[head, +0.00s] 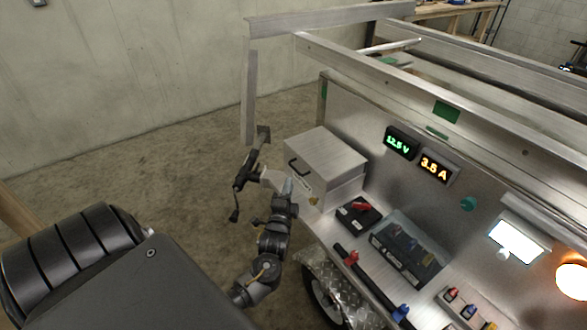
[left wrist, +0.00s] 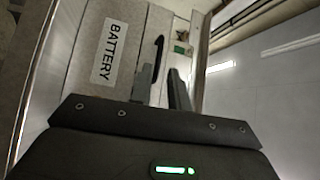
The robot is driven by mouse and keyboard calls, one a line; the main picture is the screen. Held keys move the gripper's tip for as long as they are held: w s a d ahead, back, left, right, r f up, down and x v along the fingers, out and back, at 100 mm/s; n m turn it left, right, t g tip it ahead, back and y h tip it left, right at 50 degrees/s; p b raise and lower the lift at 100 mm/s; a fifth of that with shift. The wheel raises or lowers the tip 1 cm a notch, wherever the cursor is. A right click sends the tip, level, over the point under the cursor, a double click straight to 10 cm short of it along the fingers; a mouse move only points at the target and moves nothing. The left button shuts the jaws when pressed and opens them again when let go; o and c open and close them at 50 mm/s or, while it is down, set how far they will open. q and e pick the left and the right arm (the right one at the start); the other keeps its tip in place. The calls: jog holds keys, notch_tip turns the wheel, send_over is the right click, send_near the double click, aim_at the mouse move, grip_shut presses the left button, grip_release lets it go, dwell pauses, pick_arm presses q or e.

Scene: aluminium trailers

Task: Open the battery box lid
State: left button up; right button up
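The battery box (head: 342,190) is a silver metal box on the trailer's front shelf, with its lid (head: 325,150) down. A black handle (head: 297,168) is on its front face, above a label. My left gripper (head: 287,187) is in front of this face, close to the handle. In the left wrist view the white BATTERY label (left wrist: 110,52) is on the left, and the handle (left wrist: 158,52) shows just beyond my left fingers (left wrist: 162,84). The fingers are apart with a gap between them; I cannot tell whether they touch the handle. My right gripper is not in view.
A black plug on a holder (head: 245,180) stands left of my left gripper. Right of the box are a black-and-red switch (head: 358,213), a clear-covered fuse box (head: 408,247) and lit meters (head: 402,143). The trailer's metal rails rise behind. Floor (head: 150,170) to the left is clear.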

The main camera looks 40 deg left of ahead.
aim_at(294, 168)
pick_arm(q)
jog(key=x, duration=0.8)
jog(key=shift+w+a+p, duration=0.2)
jog(key=shift+w+p, duration=0.1)
jog(key=shift+w, duration=0.05)
jog(key=shift+c, duration=0.5)
grip_shut()
